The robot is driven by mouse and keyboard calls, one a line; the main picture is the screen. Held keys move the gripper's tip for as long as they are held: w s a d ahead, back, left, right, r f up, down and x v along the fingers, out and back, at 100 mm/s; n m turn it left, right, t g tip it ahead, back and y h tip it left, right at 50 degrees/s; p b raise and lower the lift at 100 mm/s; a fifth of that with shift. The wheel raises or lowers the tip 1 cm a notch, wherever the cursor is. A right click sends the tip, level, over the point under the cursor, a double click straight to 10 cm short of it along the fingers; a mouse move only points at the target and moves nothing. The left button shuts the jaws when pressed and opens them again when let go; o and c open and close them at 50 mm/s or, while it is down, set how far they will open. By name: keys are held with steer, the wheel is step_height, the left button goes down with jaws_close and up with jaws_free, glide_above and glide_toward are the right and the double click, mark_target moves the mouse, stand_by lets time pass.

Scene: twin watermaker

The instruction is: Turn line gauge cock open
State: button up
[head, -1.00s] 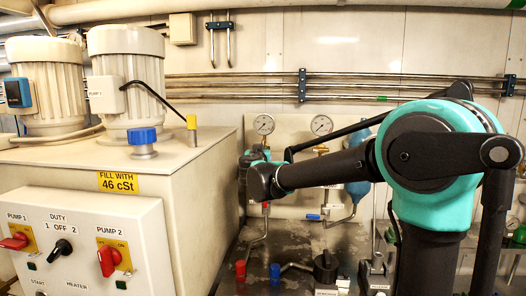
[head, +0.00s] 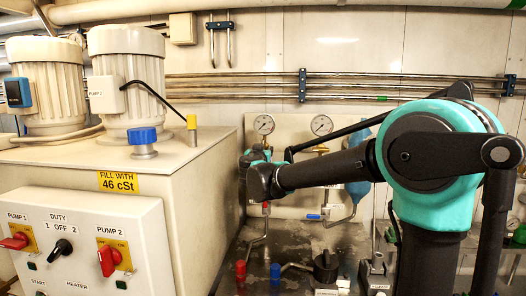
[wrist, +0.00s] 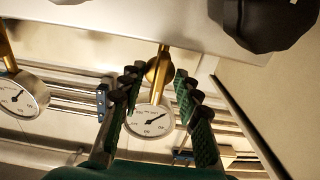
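Two round white-faced gauges stand on the back panel in the head view, a left gauge (head: 264,124) and a right gauge (head: 321,125). My gripper (head: 258,153) is at the left one, partly hidden by my arm. The wrist view is upside down. There a gauge (wrist: 150,121) and its brass cock body (wrist: 160,69) show between the two fingers of my gripper (wrist: 160,84). The fingers are apart, one on each side, and the gripper is open. I cannot tell whether a finger touches the brass. The cock's handle is not clear, and no gauge label is readable.
The second gauge (wrist: 22,97) is at the left in the wrist view. A dark rounded part (wrist: 262,22) is close at the upper right. A large beige tank (head: 200,165) stands left of my arm. Horizontal pipes (head: 240,85) run along the wall.

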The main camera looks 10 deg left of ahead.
steer(key=s, duration=1.2)
steer(key=shift+a, duration=0.2)
